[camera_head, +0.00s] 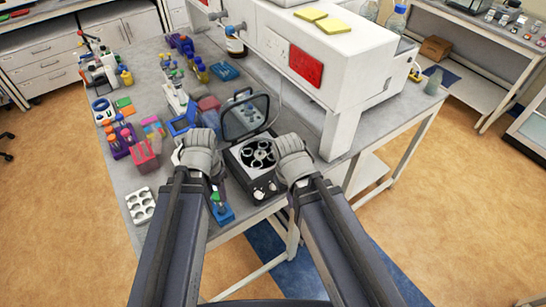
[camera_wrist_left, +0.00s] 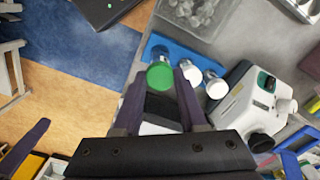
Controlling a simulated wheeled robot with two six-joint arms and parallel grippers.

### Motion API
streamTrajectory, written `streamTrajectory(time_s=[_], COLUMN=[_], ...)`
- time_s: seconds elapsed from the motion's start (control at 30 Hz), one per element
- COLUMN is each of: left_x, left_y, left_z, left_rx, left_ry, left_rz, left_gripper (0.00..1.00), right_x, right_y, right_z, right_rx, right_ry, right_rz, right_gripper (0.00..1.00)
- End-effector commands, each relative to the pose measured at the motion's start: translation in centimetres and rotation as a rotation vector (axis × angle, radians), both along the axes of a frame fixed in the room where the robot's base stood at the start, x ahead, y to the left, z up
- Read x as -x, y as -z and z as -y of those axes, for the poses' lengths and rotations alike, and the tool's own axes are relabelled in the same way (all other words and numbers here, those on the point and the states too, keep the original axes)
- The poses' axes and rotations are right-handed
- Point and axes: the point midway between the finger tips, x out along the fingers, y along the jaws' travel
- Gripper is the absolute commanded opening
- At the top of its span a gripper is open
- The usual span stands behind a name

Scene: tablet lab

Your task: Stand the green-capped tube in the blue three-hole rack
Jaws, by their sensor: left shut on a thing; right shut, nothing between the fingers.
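The green-capped tube (camera_wrist_left: 160,76) is between the dark purple fingers of my left gripper (camera_wrist_left: 163,98), which is shut on it. The green cap faces the wrist camera, and the cap hides most of the tube's body. The blue three-hole rack (camera_wrist_left: 158,43) lies just beyond and partly under the cap, with pale round tops showing along it. In the head view the rack (camera_head: 224,216) is at the bench's front edge, right beside my left arm. I cannot tell whether the tube's lower end is inside a hole. My right gripper (camera_head: 294,168) is shut and empty near the centrifuge; its fingertips are mostly hidden.
A centrifuge (camera_head: 237,165) with its lid raised stands between my arms. A white multi-well tray (camera_head: 140,205) lies at the bench's left front corner. Several tube racks and colored boxes crowd the bench on the left. A large white machine (camera_head: 330,60) stands behind on the right.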

Motion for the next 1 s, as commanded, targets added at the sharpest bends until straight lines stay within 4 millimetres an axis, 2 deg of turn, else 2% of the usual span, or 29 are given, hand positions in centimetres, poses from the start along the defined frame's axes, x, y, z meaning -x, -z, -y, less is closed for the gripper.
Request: streamTrajectory(time_s=[0.43, 1.0], left_x=[0.0, 0.0], left_y=[1.4, 1.7], left_z=[0.0, 0.0], left_rx=[0.000, 0.000], left_ry=[0.000, 0.000], left_rz=[0.000, 0.000], left_gripper=[0.06, 0.06], right_x=[0.0, 0.0], right_y=[1.4, 1.7], right_z=[0.0, 0.0], right_rx=[0.000, 0.000], right_ry=[0.000, 0.000], right_rz=[0.000, 0.000], right_gripper=[0.00, 0.00])
